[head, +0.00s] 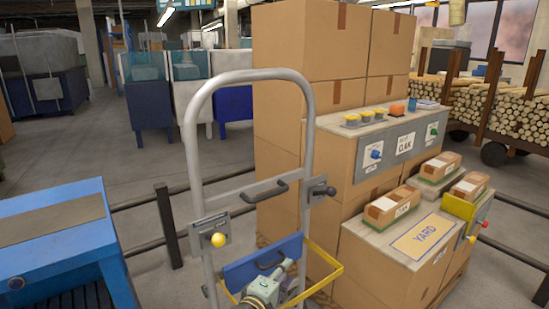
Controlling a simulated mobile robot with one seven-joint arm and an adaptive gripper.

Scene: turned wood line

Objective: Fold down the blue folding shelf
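The blue folding shelf (240,271) is a flat blue panel low on a grey tubular hand-truck frame (306,140). It stands steeply, facing me, between the frame's uprights. A dark handle (270,264) sits on the panel's face. My gripper (262,287) is at the bottom of the head view, in front of the shelf and just below its handle. The arm's pale green links hide its fingers in part. I cannot tell whether it touches the handle or is open or shut. A yellow rail (326,262) shows beside and below the shelf.
The frame carries a yellow-knobbed plate (211,235), a black crossbar handle (266,191) and a dark side knob (321,190). Stacked cartons (300,45) stand close behind and right. A blue machine (55,245) is at left, with dark rails (168,225) between.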

